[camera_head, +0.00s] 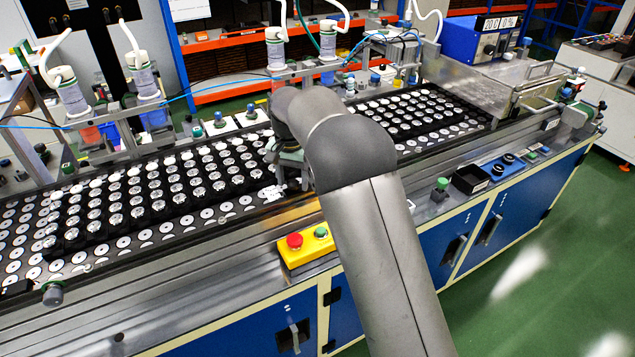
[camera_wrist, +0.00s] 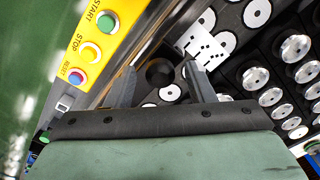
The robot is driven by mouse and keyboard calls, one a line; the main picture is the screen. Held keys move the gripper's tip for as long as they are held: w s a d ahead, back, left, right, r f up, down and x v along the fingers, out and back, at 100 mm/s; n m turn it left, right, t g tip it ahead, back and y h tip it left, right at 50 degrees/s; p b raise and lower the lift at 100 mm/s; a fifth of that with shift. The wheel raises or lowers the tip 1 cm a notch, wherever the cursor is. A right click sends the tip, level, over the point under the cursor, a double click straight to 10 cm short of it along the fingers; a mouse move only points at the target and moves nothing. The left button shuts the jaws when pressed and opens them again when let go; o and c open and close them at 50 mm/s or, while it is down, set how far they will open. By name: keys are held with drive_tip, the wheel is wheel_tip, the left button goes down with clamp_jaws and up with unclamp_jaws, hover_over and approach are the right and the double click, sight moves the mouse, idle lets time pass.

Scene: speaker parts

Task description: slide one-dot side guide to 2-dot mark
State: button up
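In the wrist view, a white plate with rows of black dots (camera_wrist: 205,42) lies near the edge of the trays, beyond the right fingertip. It shows as a small white patch (camera_head: 272,192) left of my arm in the head view. My gripper (camera_wrist: 159,68) is open, with its two fingers wide apart. A dark round part (camera_wrist: 160,72) shows in the gap between the fingertips; I cannot tell whether they touch it. I cannot clearly make out a one-dot side guide. In the head view my arm hides most of the gripper and the spot below it.
A yellow button box (camera_wrist: 98,38) with start, stop and reset buttons is left of the gripper; it also shows in the head view (camera_head: 307,247). Black trays of speaker parts (camera_head: 160,195) fill the conveyor on both sides. A metal rail runs along the front.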

drive_tip(key=c, duration=0.9)
drive_tip(key=shift+w, duration=0.1)
drive_tip(key=shift+w+a+r+p, duration=0.1)
drive_tip(key=shift+w+a+p, duration=0.35)
drive_tip(key=shift+w+p, duration=0.45)
drive_tip(key=o, duration=1)
drive_tip(key=shift+s, duration=0.15)
drive_tip(key=shift+o, duration=0.2)
